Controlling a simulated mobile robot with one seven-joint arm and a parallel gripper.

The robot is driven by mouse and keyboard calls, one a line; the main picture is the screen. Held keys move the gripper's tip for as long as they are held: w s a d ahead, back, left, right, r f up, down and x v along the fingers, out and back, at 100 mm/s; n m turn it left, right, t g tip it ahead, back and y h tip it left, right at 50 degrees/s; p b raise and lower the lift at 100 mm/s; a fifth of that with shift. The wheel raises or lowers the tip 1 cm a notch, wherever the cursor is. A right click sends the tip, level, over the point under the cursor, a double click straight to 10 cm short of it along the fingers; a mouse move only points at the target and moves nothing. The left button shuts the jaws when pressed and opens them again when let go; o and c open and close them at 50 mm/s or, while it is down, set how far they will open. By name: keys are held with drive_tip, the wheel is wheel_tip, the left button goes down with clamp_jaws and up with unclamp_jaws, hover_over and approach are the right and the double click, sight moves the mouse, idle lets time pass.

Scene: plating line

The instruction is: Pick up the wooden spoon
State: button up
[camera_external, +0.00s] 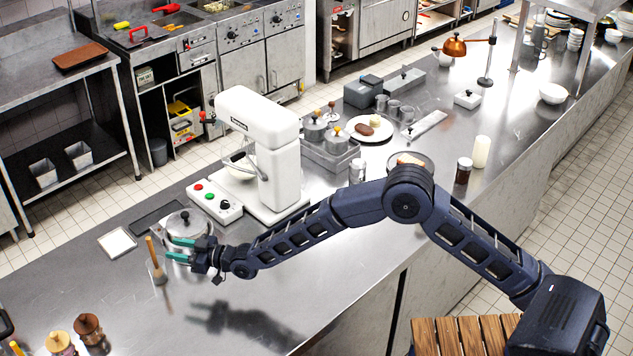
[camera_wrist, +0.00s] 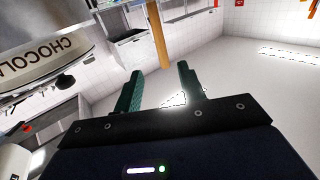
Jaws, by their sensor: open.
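The wooden spoon (camera_external: 152,252) stands nearly upright on the steel counter at the left, its tan handle pointing up; its lower end meets a small greyish piece whose shape I cannot make out. In the wrist view the handle (camera_wrist: 158,35) rises just beyond the fingertips, in line with the gap between them. My gripper (camera_external: 168,249) has green fingers, spread apart and empty, held above the counter to the right of the spoon. In the wrist view my gripper (camera_wrist: 161,71) is also open, with nothing between the fingers.
A lidded steel pot (camera_external: 186,222) stands close behind my gripper. A vessel rim lettered "CHOCOLA" (camera_wrist: 48,57) is at the left in the wrist view. A white mixer (camera_external: 262,150) stands further right. Brown-topped shakers (camera_external: 88,327) are at the front left.

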sight(154, 259)
drive_tip(key=shift+w+a+f, duration=0.1)
drive_tip(key=shift+w+a, duration=0.15)
drive_tip(key=shift+a, duration=1.25)
drive_tip(key=shift+w+a+r, duration=0.1)
drive_tip(key=shift+w+a, duration=0.1)
drive_tip(key=shift+a, duration=1.35)
drive_tip(key=shift+w+a+f, duration=0.1)
drive_tip(key=shift+w+a, duration=0.15)
drive_tip(key=shift+a, duration=1.25)
clamp_jaws()
